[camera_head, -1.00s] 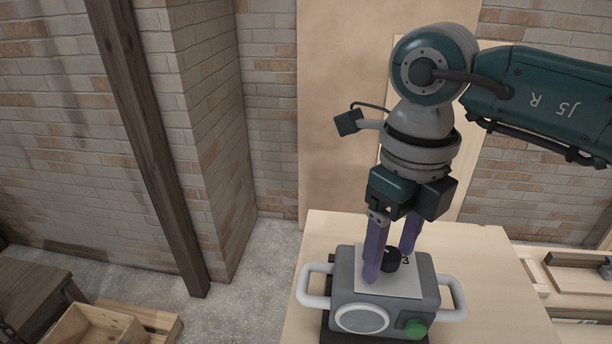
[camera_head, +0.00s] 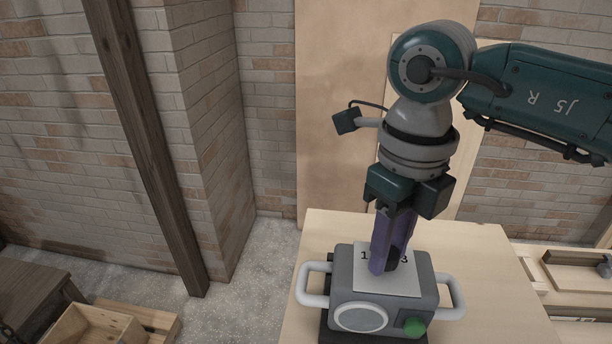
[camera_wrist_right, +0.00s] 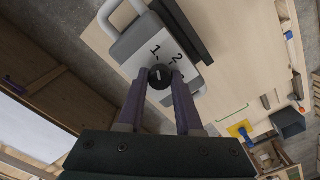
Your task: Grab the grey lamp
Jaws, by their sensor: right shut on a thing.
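The grey lamp (camera_head: 427,288) is a boxy grey body on the light wooden table, with white side handles, a round pale lens (camera_head: 361,317) and a green button (camera_head: 414,327). On its top is a white plate with numbers and a black knob. My right gripper (camera_head: 388,262) points down over the top with its purple fingers shut on the black knob. In the right wrist view the knob (camera_wrist_right: 160,76) sits between the fingertips, and the lamp (camera_wrist_right: 128,43) lies beyond. The fingers partly hide the plate and knob. My left gripper is not in view.
The wooden table (camera_head: 490,275) is bare to the right of the lamp. A dark base (camera_head: 345,338) shows under the lamp. A wooden box (camera_head: 85,325) stands at the lower left, and a wooden post (camera_head: 150,150) rises by the brick wall. Shelf trays (camera_head: 575,275) are at the right.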

